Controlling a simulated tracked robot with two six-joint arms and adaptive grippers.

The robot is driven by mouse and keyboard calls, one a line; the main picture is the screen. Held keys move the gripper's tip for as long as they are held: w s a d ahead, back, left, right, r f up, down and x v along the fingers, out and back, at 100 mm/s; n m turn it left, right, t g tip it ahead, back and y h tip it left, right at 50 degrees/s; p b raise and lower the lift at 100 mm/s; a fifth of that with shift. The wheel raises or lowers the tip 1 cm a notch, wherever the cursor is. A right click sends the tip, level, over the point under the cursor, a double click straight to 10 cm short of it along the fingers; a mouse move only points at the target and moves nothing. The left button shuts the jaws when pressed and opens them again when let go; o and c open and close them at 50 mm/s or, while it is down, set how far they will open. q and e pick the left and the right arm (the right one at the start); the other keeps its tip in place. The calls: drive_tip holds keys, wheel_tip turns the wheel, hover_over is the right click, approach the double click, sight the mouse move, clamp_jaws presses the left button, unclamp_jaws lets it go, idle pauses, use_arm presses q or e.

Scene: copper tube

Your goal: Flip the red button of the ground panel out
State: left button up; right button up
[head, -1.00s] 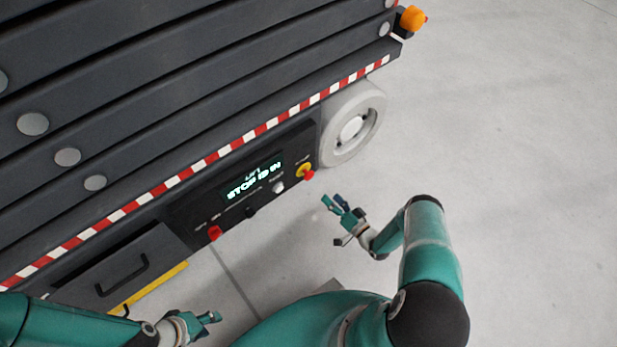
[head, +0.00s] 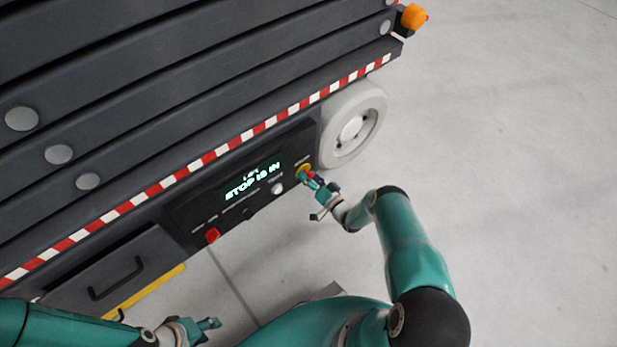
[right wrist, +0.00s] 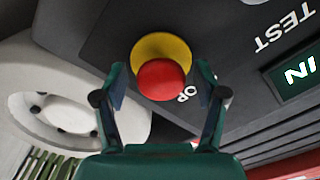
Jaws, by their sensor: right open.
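The ground panel (head: 215,207) is a dark box low on the machine's side, and its lit display (head: 253,181) reads "STOP IS IN". The red button on its yellow base (head: 302,168) is at the panel's right end. In the right wrist view the red button (right wrist: 161,80) sits in front of its yellow ring (right wrist: 160,47). My right gripper (head: 314,184) is at the button; in the wrist view its open fingers (right wrist: 162,95) stand on either side of it. Contact cannot be told. My left gripper (head: 210,329) is low at the left, away from the panel, its jaws unclear.
Another red knob (head: 212,235) is at the panel's left end, and a white knob (head: 277,188) is near the display. A pale wheel (head: 352,125) stands just right of the panel. A drawer with a black handle (head: 117,279) is at the left. The floor at right is clear.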

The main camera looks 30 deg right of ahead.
clamp_jaws()
drive_tip(key=shift+s+d+f, duration=0.1)
drive_tip(key=shift+s, duration=0.8)
drive_tip(key=shift+c, duration=1.9)
unclamp_jaws()
drive_tip(key=o, duration=0.4)
drive_tip(key=shift+s, duration=0.1)
drive_tip(key=s, duration=0.7)
drive_tip(key=s+d, duration=0.1)
drive_tip(key=s, duration=0.3)
drive_tip(key=shift+s, duration=0.35)
drive_tip(key=shift+a, duration=0.1)
